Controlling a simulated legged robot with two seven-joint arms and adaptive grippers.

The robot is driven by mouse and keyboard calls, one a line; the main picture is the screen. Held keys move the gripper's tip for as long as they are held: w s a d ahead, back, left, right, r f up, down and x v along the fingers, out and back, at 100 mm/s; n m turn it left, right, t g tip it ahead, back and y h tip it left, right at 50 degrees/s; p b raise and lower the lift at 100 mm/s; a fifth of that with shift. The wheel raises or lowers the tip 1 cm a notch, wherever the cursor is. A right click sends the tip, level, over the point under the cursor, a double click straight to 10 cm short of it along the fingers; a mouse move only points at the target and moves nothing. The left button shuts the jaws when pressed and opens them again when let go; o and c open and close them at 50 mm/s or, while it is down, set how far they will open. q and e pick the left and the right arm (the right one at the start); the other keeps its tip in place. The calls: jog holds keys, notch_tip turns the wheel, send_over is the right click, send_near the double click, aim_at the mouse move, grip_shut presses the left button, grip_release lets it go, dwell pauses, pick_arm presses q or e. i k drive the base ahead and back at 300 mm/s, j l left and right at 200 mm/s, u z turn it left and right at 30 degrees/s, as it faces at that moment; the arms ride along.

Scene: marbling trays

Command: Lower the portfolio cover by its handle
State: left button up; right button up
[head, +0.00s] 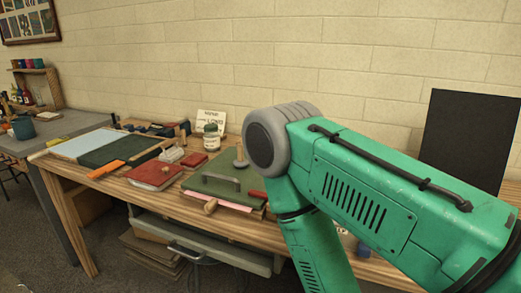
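A dark, flat panel (468,135) stands upright at the right, against the wall side of the table. It looks like the raised portfolio cover, but I cannot be sure. My own green arm hides its lower part, and no handle shows on it. A green board (230,190) with a grey bar handle (220,181) lies flat on the table over pink sheets. My green arm, coming in from the right, fills the right half of the view. Neither of my grippers is in view.
The wooden table (120,187) also holds a red book (154,175), a blue-and-dark tray (88,146), an orange tool (106,168), a white jar (211,137) and a small sign (211,121). A grey table (50,137) stands at the left. A brick wall closes the back.

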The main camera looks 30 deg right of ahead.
aim_at(468, 137)
jog(key=z, duration=2.45)
